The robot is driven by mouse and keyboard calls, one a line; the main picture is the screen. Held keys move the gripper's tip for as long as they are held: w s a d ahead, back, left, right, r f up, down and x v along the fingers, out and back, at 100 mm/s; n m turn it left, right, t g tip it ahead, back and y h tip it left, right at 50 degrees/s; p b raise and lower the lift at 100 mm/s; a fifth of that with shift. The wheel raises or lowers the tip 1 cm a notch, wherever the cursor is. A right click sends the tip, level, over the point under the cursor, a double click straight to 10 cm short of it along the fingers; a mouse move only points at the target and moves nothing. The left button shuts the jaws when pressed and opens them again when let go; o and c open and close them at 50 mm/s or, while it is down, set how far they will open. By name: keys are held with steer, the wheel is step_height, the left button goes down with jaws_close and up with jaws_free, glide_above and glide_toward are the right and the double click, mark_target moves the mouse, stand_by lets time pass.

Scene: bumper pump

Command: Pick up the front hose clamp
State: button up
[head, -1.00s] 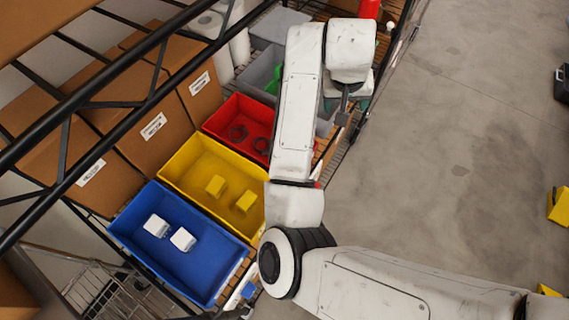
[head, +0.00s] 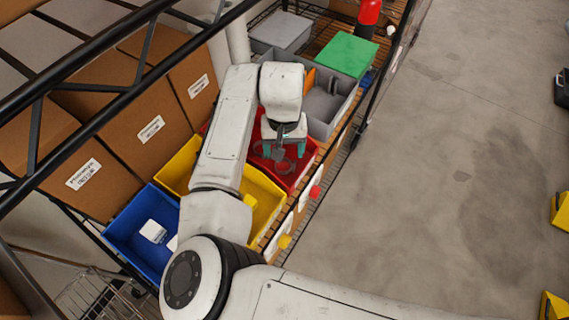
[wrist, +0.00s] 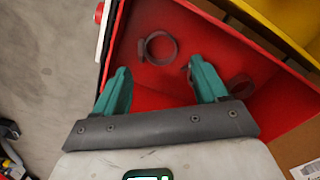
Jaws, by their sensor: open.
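Two dark, ring-shaped hose clamps lie in the red bin (head: 308,163). In the wrist view, one hose clamp (wrist: 172,41) lies near the bin wall on the open-floor side, just ahead of my gripper (wrist: 158,66). The other hose clamp (wrist: 241,80) lies further right, partly hidden by the right finger. In the head view, my gripper (head: 284,152) is over the bin, its teal fingers apart and pointing down. The clamp nearer the floor side (head: 284,167) shows close below it. The other clamp is largely hidden there by my arm. Nothing is between the fingers.
A yellow bin (head: 268,208) and a blue bin (head: 128,243) stand in line with the red one. A grey divided bin (head: 318,128) and a green-topped box (head: 345,52) stand beyond. Cardboard boxes (head: 125,120) and black rack bars crowd the left. Open floor lies right.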

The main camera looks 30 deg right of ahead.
mark_target(285, 163)
step_height(285, 163, down, 5)
steer(key=shift+s+d+p, duration=0.15)
steer(key=shift+p, duration=0.25)
steer(key=c, duration=0.8)
